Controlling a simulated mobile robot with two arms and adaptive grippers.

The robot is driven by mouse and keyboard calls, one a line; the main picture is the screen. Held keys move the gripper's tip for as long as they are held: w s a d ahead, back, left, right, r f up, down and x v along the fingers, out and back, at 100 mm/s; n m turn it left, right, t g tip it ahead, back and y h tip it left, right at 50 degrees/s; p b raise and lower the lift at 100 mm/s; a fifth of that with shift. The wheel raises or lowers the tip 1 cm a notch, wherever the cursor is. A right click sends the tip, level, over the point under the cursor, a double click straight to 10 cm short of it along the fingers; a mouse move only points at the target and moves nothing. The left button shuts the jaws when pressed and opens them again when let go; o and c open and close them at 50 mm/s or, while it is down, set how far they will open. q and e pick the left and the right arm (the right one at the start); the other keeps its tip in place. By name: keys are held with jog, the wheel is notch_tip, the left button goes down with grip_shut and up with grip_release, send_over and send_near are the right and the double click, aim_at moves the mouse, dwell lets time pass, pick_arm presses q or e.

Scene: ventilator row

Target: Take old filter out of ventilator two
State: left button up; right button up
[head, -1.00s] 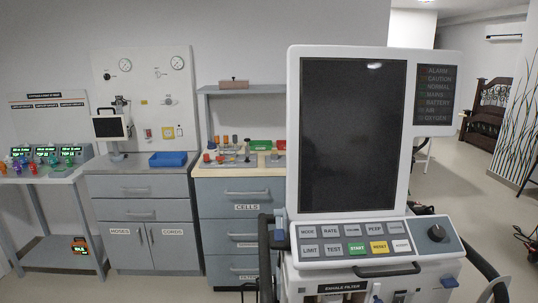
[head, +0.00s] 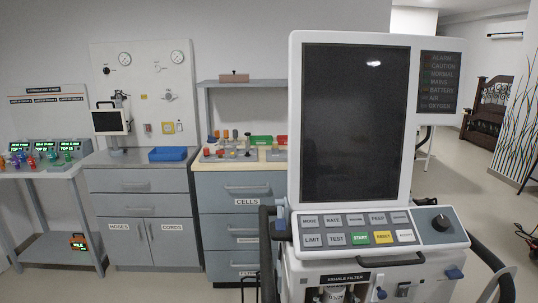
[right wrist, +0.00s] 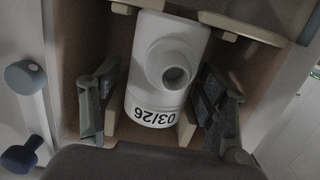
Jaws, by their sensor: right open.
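The ventilator (head: 350,130) stands close in front of me in the head view. Its bay marked EXHALE FILTER (head: 348,278) is at the bottom edge, with part of a white filter (head: 334,294) showing below the label. In the right wrist view the white filter (right wrist: 168,65), with a round port and the marking 03/26, sits inside the bay. My right gripper (right wrist: 160,88) is open, with one finger on each side of the filter; I cannot tell whether they touch it. My left gripper is in neither view.
Blue knobs (right wrist: 25,78) stick out left of the bay in the wrist view. The bay walls (right wrist: 258,85) are close around the fingers. Behind stand drawer cabinets (head: 240,205), a blue tray (head: 168,154) and a side table (head: 40,172) with small coloured items.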

jog(key=shift+w, duration=0.15)
dwell(0.4)
jog(key=shift+c, duration=0.5)
jog(key=c, duration=1.1)
jog(key=shift+o, duration=0.2)
jog(key=shift+r, duration=0.1)
jog(key=shift+r+p, duration=0.45)
jog(key=shift+p, duration=0.25)
